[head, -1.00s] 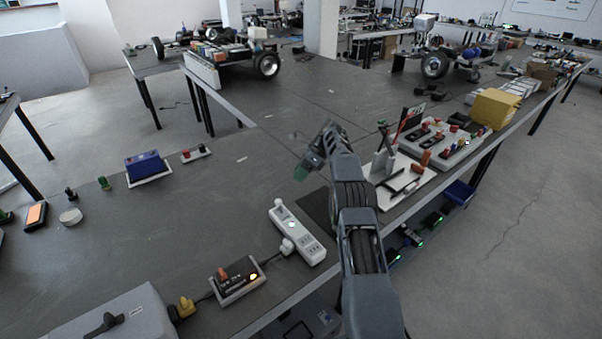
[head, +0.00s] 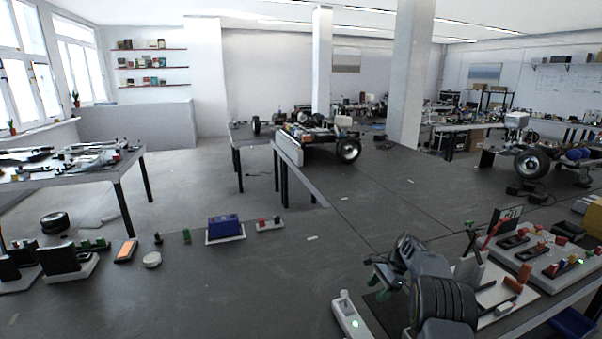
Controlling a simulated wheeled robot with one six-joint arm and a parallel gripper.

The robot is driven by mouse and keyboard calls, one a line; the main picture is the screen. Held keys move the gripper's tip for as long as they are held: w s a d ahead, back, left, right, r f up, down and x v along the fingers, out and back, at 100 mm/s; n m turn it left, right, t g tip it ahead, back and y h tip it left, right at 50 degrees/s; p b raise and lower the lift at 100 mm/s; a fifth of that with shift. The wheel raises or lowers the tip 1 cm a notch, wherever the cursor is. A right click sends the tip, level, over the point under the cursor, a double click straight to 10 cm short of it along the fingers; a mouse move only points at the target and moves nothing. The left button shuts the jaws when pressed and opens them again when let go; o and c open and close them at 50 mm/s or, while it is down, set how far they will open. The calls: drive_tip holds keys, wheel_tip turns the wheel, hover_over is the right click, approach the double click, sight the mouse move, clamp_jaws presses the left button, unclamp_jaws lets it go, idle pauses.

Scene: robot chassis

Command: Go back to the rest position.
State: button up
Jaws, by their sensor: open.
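My gripper (head: 376,274) is at the lower middle right of the head view, at the end of my dark grey arm. It is small and partly hidden by the wrist. It is open, and I see nothing clearly held in it. It appears over the grey table (head: 270,290), left of the white tool tray and just above the white power strip (head: 349,318). A green patch shows by the fingers; I cannot tell what it belongs to.
A switch panel (head: 546,256) and red-handled tools in a holder stand right of my arm. A blue box (head: 224,226), an orange-topped device (head: 126,250) and a white disc (head: 152,260) sit at left. A wheeled chassis (head: 318,142) stands behind. The table middle is clear.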

drive_tip(key=s+a+r+n+t+h, duration=0.1)
drive_tip(key=s+r+n, duration=0.4)
drive_tip(key=s, duration=0.6)
drive_tip(key=s+a+r+n+t+h, duration=0.2)
drive_tip(key=s+a+r+n, duration=0.2)
drive_tip(key=s, duration=0.6)
drive_tip(key=s+a+r+n+t+h, duration=0.1)
drive_tip(key=s+a+r+n+h, duration=0.1)
drive_tip(key=s+r+n, duration=0.4)
drive_tip(key=s+a+r, duration=0.1)
drive_tip(key=s+r, duration=0.1)
drive_tip(key=s, duration=0.3)
drive_tip(key=shift+s+a+t+h, duration=0.25)
drive_tip(key=shift+s+t+h, duration=0.05)
drive_tip(key=shift+t, duration=0.1)
